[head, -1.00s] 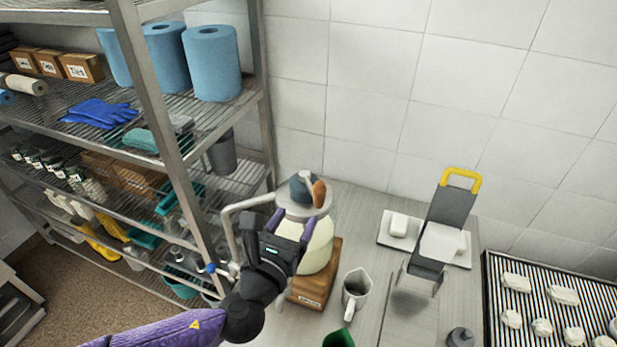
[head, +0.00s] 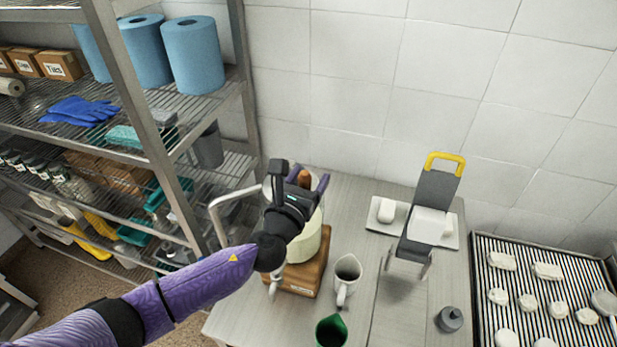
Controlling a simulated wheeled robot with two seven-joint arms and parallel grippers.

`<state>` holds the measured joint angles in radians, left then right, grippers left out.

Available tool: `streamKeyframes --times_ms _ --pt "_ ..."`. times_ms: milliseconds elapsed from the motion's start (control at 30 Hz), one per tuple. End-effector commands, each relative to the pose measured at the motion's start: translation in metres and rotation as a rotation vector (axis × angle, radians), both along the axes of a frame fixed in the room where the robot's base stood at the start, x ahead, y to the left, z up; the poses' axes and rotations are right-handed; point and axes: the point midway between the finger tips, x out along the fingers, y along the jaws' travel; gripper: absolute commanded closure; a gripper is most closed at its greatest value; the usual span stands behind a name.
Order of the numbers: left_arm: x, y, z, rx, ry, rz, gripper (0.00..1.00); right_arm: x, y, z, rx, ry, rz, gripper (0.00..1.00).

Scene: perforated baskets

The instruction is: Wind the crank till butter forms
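The butter churn is a pale cream-coloured jar (head: 306,243) on a wooden base (head: 304,277), standing on the grey table. Its brown wooden crank handle (head: 304,179) sticks up at the top. My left gripper (head: 297,183) reaches over the churn from the left. Its purple fingers are spread, with the handle showing between them in the picture; I cannot tell whether they touch it. The gripper hides most of the churn's lid and crank arm. My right gripper is not in view.
A white jug (head: 346,277) stands close right of the churn, with a green cup (head: 331,331) in front. A slicer-like stand with a yellow handle (head: 445,160), a dark weight (head: 450,319) and a striped tray (head: 510,314) lie to the right. Metal shelving (head: 160,150) stands left.

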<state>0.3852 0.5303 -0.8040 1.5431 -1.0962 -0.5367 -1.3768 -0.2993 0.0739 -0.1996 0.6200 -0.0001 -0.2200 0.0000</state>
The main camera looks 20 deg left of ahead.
Motion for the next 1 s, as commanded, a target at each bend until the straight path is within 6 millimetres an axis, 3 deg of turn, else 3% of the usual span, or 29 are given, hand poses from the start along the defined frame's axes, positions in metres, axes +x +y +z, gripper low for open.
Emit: streamKeyframes --times_ms 33,300,1000 --pt "-0.0001 0.0001 0.0 0.0 0.0 0.0 0.44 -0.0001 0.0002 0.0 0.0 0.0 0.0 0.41" --pt "-0.0003 0.0001 0.0 0.0 0.0 0.0 1.0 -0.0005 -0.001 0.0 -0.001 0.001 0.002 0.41" --pt "-0.0003 0.0003 -0.0002 0.0 0.0 0.001 1.0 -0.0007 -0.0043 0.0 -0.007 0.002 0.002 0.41"
